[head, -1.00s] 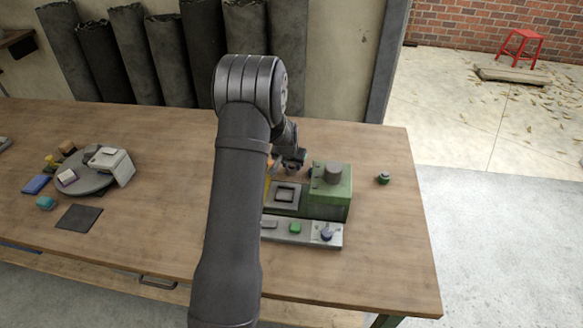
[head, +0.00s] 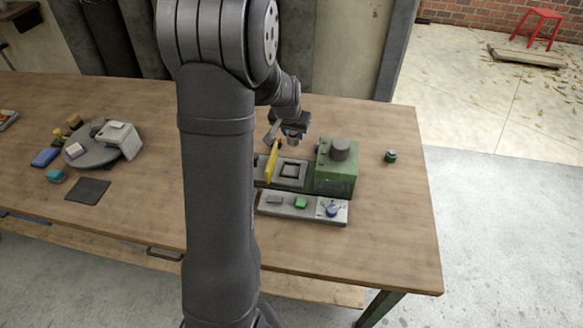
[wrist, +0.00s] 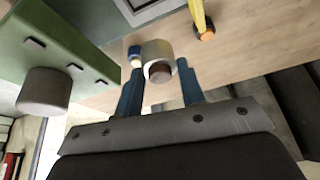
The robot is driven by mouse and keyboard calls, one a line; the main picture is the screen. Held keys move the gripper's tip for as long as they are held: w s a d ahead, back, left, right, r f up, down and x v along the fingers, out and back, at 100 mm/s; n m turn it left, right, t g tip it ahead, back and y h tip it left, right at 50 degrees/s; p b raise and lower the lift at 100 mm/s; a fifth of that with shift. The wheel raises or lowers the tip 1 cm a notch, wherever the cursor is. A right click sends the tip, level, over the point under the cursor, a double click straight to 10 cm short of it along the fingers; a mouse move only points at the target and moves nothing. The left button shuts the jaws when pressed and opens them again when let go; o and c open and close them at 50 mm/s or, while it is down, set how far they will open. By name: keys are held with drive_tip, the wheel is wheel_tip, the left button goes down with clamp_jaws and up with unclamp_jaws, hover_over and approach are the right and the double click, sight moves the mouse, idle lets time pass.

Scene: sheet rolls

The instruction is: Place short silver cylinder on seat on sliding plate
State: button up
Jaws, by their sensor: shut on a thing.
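A short silver cylinder (wrist: 155,51) with a brownish inner end is between the blue fingers of my gripper (wrist: 158,66) in the wrist view. The gripper is shut on it. In the head view my gripper (head: 293,134) hangs above the back of the grey sliding plate (head: 268,180), apart from it. The square seat (head: 291,171) on the plate shows with nothing on it. Part of the plate with its square frame (wrist: 140,10) shows at the top of the wrist view. My arm hides the plate's left side in the head view.
A green block (head: 336,180) with a grey round top piece (head: 340,149) stands right of the plate. A yellow bar (head: 272,162) rises at its left. A control strip (head: 272,207) lies in front. A small green-dark object (head: 390,157) stands farther right. The table's right side is mostly clear.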

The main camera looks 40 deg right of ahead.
drive_tip(key=f, duration=0.1)
drive_tip(key=s+a+f, duration=0.1)
drive_tip(key=f, duration=0.1)
drive_tip(key=s+a+f, duration=0.1)
drive_tip(key=f, duration=0.1)
drive_tip(key=shift+s+a, duration=0.15)
drive_tip(key=shift+a, duration=0.1)
drive_tip(key=shift+f, duration=2.35)
drive_tip(key=shift+f, duration=0.15)
drive_tip(key=o, duration=1.1)
drive_tip(key=v, duration=1.2)
